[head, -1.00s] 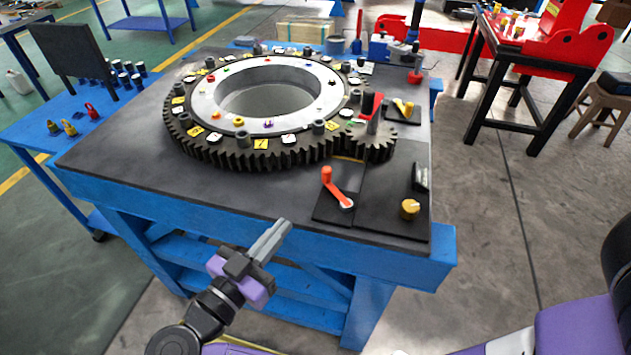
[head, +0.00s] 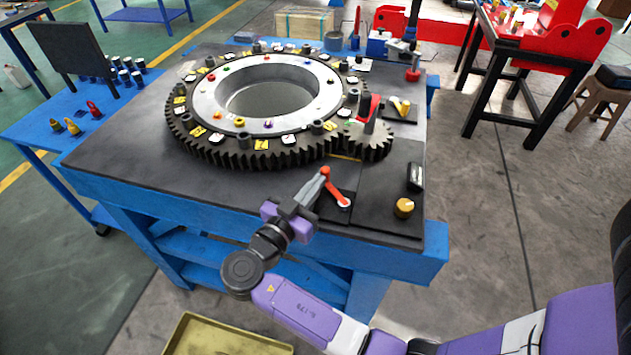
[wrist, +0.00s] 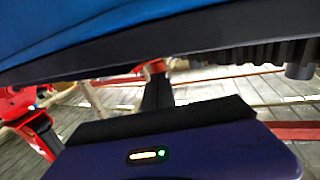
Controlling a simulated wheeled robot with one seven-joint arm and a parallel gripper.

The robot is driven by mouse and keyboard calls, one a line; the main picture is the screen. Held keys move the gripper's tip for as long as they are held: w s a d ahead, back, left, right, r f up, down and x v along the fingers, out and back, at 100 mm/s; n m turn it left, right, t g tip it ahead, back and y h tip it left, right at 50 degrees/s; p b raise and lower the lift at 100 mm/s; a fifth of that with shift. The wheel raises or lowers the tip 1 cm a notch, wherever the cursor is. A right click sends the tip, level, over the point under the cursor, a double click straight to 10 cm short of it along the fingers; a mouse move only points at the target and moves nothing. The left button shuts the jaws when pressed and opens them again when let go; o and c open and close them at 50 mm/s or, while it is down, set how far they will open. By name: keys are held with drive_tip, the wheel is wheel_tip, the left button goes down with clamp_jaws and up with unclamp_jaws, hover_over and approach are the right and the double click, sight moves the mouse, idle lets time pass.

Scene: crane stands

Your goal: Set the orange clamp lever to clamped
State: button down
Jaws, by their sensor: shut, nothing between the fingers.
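The orange clamp lever (head: 334,186) stands on a dark plate near the front edge of the bench, beside the large gear ring. It runs from a pale round pivot (head: 343,202) up and left to a knob. My gripper (head: 321,178) is shut, with its fingertips right at the left side of the lever's knob. I cannot tell whether they touch it. Nothing shows held between the fingers. The wrist view is blurred and does not show the lever or the fingertips clearly.
The toothed gear ring (head: 213,148) and a small gear (head: 372,148) lie just behind the lever. A yellow knob (head: 403,208) and a dark switch (head: 415,176) are to its right. A yellow tray (head: 185,335) is on the floor.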

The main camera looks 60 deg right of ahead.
drive_tip(key=shift+d, duration=0.1)
drive_tip(key=d+b, duration=0.1)
drive_tip(key=b, duration=0.1)
drive_tip(key=shift+f+b, duration=0.25)
drive_tip(key=shift+b, duration=0.05)
drive_tip(key=shift+w+d+r+b, duration=0.1)
drive_tip(key=shift+d+b, duration=0.2)
drive_tip(key=shift+b, duration=0.15)
drive_tip(key=shift+r, duration=0.15)
